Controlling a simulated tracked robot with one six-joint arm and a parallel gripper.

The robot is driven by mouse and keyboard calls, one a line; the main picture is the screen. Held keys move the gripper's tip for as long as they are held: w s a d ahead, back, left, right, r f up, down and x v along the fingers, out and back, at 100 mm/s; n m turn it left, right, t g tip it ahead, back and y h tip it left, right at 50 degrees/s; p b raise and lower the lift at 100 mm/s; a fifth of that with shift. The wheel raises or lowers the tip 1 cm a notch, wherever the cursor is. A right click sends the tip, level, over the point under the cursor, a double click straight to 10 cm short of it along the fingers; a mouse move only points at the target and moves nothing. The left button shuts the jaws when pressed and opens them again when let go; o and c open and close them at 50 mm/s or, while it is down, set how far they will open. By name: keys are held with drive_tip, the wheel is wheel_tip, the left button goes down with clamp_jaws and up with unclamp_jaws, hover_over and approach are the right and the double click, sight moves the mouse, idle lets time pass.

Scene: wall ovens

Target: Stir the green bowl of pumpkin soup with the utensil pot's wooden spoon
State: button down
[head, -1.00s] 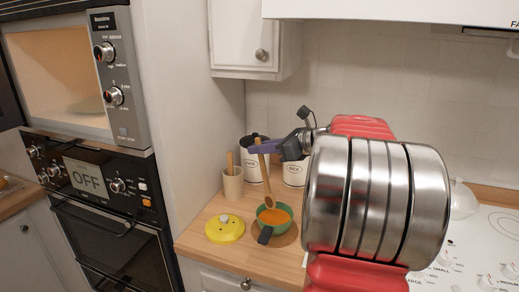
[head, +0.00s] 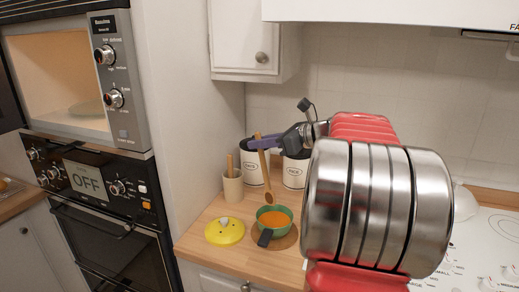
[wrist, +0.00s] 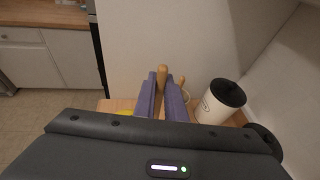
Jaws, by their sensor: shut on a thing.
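My gripper (head: 262,143), with purple fingers, is shut on the wooden spoon (head: 267,178). In the wrist view the spoon's handle top (wrist: 162,74) sticks up between the fingers (wrist: 161,100). The spoon hangs nearly upright, its head down, close to the far rim of the green bowl (head: 263,229); it looks just above or behind the rim, and I cannot tell the gap.
White canisters with dark lids (head: 293,174) stand behind. The hob (head: 480,245) is at right. My arm hides part of the counter. A wall oven (head: 105,215) stands at left.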

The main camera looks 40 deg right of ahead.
drive_tip(key=shift+r, duration=1.25)
drive_tip(key=shift+s, duration=0.1)
idle(0.4)
